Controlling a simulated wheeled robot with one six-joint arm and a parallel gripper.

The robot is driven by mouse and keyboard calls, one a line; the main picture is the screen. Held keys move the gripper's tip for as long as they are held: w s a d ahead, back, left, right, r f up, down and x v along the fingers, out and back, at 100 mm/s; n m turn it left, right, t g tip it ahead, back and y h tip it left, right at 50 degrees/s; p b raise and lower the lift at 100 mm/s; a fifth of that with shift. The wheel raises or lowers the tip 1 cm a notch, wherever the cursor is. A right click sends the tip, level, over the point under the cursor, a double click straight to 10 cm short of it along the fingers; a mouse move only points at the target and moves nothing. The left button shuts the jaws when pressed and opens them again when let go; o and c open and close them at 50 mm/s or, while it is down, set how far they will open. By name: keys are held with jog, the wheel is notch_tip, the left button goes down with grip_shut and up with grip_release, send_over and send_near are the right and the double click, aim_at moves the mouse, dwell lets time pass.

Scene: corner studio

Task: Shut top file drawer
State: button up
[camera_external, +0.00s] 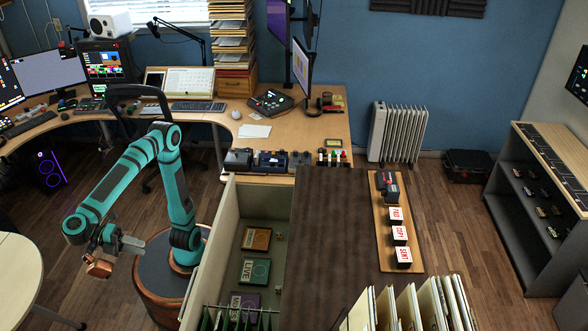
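The file drawer (206,262) is cream-coloured and stands pulled out to the left from under the dark brown cabinet top (325,235). Inside lie several flat labelled boxes, one orange-brown (256,239) and one green (254,271), with green hanging folders (232,318) at the near end. My gripper (128,244) hangs left of the drawer's front panel, apart from it. Its fingers are small in the picture, and I cannot tell whether they are open or shut. A copper-coloured part (98,268) shows by my wrist. The drawer's outer face and handle are hidden.
A wooden board with stamp blocks (397,215) lies on the cabinet top, with upright folders (420,305) at its near end. A curved desk (290,122) runs behind. A pale round table (18,275) stands at the left. Wooden floor is free between table and arm.

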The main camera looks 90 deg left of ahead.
jog(key=s+d+r+t, duration=0.1)
jog(key=s, duration=0.4)
notch_tip(320, 180, down, 18)
jog(key=x, duration=1.7)
jog(key=shift+d+f, duration=0.2)
jog(key=shift+d, duration=0.1)
grip_shut()
